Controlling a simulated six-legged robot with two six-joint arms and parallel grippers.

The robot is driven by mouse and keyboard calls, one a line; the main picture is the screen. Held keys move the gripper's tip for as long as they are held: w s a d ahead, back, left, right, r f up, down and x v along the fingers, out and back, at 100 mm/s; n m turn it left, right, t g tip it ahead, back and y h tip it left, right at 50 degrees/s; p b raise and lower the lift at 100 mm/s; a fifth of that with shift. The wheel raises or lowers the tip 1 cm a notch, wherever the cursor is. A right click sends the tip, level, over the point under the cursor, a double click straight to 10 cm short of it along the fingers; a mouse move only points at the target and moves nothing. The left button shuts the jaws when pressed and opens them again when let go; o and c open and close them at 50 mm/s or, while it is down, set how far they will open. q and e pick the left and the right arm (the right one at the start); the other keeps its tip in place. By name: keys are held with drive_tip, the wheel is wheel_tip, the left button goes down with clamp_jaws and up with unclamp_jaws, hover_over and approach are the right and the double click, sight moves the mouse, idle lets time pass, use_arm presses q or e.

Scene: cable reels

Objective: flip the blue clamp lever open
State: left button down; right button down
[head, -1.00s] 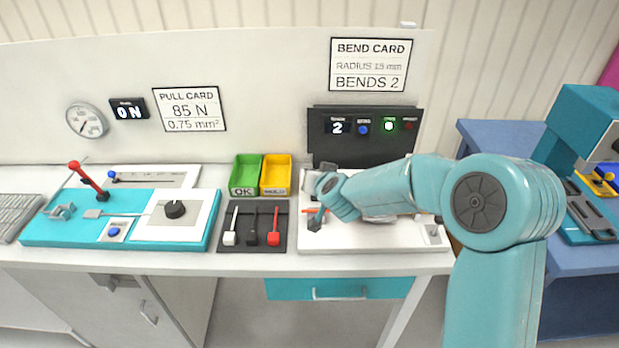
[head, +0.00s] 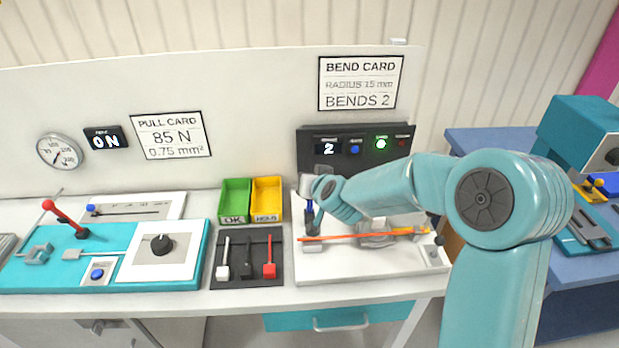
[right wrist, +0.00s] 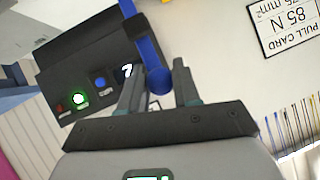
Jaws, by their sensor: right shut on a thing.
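The blue clamp lever (head: 309,215) stands roughly upright at the left end of the white bending fixture (head: 345,267). My right gripper (head: 309,199) is at the lever's upper part. In the right wrist view, the blue lever (right wrist: 148,45) has its rounded end between the two fingers of my right gripper (right wrist: 158,80), which is shut on it. An orange cable (head: 350,236) lies across the fixture from the clamp to the right side. My right forearm hides part of the fixture's back. My left gripper is not in view.
A black panel (head: 310,165) showing 2 and a green light stands behind the fixture. Green (head: 235,192) and yellow (head: 266,190) bins and a dark tool tray (head: 233,281) are to the left. A teal pull tester (head: 25,278) lies farther left.

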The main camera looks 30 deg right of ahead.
drive_tip(key=shift+w+d+r, duration=0.15)
drive_tip(key=shift+r, duration=0.05)
idle(0.3)
drive_tip(key=c, duration=0.9)
unclamp_jaws()
drive_tip(key=shift+w, duration=0.1)
drive_tip(key=shift+o, duration=0.2)
drive_tip(key=shift+w+f, duration=0.25)
drive_tip(key=shift+f, duration=0.05)
drive_tip(key=shift+s+r, duration=0.25)
drive_tip(key=shift+s, duration=0.15)
drive_tip(key=p+v, duration=0.2)
drive_tip(key=v, duration=1.3)
drive_tip(key=shift+s, duration=0.2)
drive_tip(key=shift+s+r, duration=0.1)
